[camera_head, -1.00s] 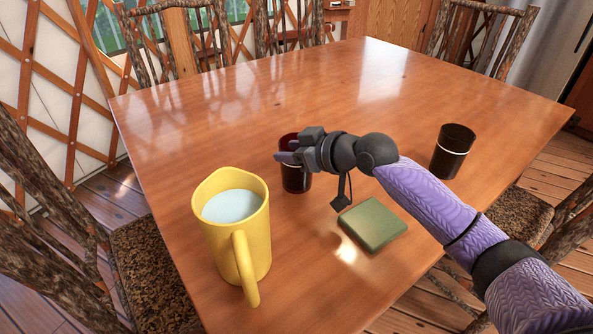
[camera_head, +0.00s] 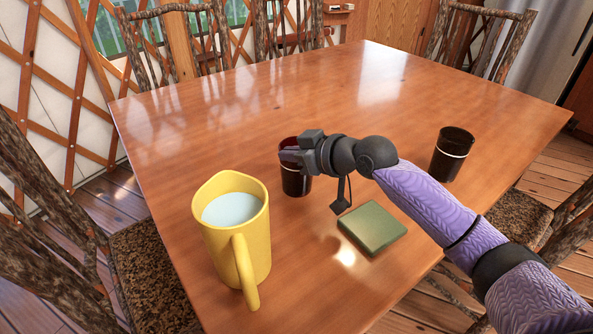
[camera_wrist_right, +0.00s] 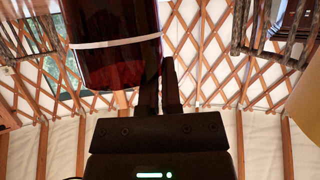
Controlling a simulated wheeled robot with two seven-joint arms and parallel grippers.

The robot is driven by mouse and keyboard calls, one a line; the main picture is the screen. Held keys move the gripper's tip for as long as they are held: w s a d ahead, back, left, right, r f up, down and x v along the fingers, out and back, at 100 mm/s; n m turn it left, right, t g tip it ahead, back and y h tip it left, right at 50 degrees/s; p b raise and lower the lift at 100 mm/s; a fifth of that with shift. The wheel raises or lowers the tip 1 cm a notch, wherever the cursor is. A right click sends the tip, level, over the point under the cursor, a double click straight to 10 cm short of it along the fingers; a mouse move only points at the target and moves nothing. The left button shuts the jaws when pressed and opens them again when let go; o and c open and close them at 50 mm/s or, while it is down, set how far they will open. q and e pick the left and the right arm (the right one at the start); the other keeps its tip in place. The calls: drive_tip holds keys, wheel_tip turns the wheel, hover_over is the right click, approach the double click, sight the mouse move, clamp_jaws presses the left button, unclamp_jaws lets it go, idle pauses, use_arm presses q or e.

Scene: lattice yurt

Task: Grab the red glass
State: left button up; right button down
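The red glass (camera_head: 295,181), dark with a red rim and a thin white band, stands upright on the table left of the green block. My right gripper (camera_head: 291,158) reaches it from the right, near rim height. In the right wrist view the glass (camera_wrist_right: 112,65) appears upside down, with its edge at the two fingers (camera_wrist_right: 160,90). These fingers are close together at the glass's near wall; one is partly hidden by the glass, the other is outside it. The gripper looks shut on that wall. My left gripper is not in view.
A large yellow mug (camera_head: 222,243) with pale liquid stands at the front left. A dark cup (camera_head: 452,155) with a white band stands to the right. The table's (camera_head: 250,95) far half is clear; chairs surround it.

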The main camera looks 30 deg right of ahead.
drive_tip(key=shift+f, duration=0.2)
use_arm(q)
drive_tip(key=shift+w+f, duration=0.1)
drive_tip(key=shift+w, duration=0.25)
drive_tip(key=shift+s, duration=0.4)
